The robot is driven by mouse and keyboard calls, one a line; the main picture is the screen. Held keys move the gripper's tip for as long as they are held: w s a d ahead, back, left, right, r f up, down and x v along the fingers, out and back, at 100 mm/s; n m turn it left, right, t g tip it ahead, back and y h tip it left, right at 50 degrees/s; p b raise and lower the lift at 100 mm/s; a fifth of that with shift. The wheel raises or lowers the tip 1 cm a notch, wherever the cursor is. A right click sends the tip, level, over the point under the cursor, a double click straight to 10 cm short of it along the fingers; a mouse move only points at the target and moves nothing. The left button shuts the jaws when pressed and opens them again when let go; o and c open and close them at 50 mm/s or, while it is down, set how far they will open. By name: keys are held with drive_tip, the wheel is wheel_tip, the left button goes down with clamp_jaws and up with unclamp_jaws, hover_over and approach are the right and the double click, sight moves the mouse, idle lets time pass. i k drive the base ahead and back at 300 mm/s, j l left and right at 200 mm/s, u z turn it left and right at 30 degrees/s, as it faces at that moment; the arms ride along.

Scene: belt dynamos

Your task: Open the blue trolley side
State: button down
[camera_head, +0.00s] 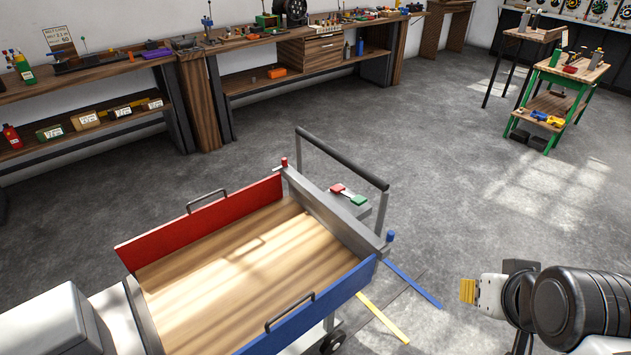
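The trolley has a wooden bed (235,262) between a red side (160,238) at the back left and a blue side (338,308) at the front right. The blue side stands upright along its edge of the bed and carries a dark bar handle (290,312). A blue-topped pin (390,236) sits at the corner post by the blue side's right end. A red-topped pin (284,162) sits at the red side's corner. My gripper (467,290) is right of the trolley, apart from it, with yellowish finger pads pointing left. Its finger gap cannot be made out.
A dark push bar (342,158) rises at the trolley's far end, near a red button (337,188) and a green button (358,200). Workbenches line the back wall. A green-legged cart (566,75) stands at the back right. Floor between it and the trolley is clear.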

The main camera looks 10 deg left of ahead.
sight(275, 338)
drive_tip(key=u, duration=1.5)
drive_tip(key=l+z, duration=0.35)
drive_tip(key=l, duration=0.15)
